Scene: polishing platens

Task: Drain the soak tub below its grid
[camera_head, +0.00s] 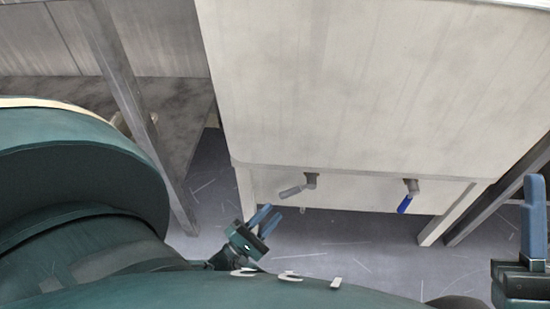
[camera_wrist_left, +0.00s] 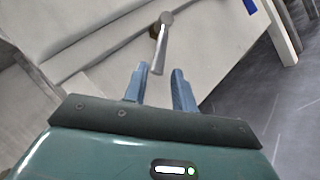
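The soak tub (camera_head: 370,90) is a large pale tub that fills the upper middle of the head view. Under its front edge hang a valve with a grey lever (camera_head: 292,191) and a valve with a blue lever (camera_head: 404,204). My left gripper (camera_head: 267,216) is open, just below and left of the grey lever. In the left wrist view the grey lever (camera_wrist_left: 161,46) points down, its free end between the two blue fingertips (camera_wrist_left: 159,70); contact is not clear. My right gripper (camera_head: 535,205) is partly cut off at the right edge. The grid is not visible.
The tub stands on pale legs (camera_head: 440,225) with a dark slanted brace (camera_head: 500,195) at the right. A metal post (camera_head: 135,100) and a low shelf (camera_head: 180,115) stand at the left. Grey floor (camera_head: 340,245) is clear below the valves.

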